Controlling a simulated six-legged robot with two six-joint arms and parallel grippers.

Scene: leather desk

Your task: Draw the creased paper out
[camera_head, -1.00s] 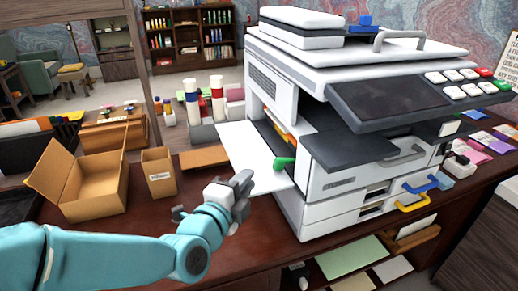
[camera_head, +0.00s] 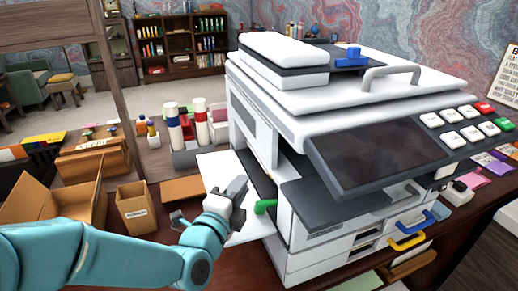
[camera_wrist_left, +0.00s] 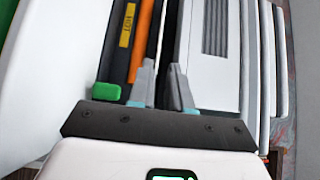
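The white copier (camera_head: 330,110) stands on the desk with its left side panel (camera_head: 215,172) folded down. A green lever (camera_head: 264,206) sticks out of the open side; it also shows in the left wrist view (camera_wrist_left: 106,91). My left gripper (camera_head: 236,188) is over the folded panel, in front of the opening. In the left wrist view, its two grey fingers (camera_wrist_left: 162,84) point into the opening, a narrow gap between them. I see nothing clearly held. Beside them are an orange strip (camera_wrist_left: 141,40) and a yellow HOT label (camera_wrist_left: 127,25). I cannot make out the creased paper.
An open cardboard box (camera_head: 62,203) and a small labelled box (camera_head: 135,206) stand left of the copier. Bottles (camera_head: 187,124) stand behind them. The copier's control panel (camera_head: 370,150) juts out at the right.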

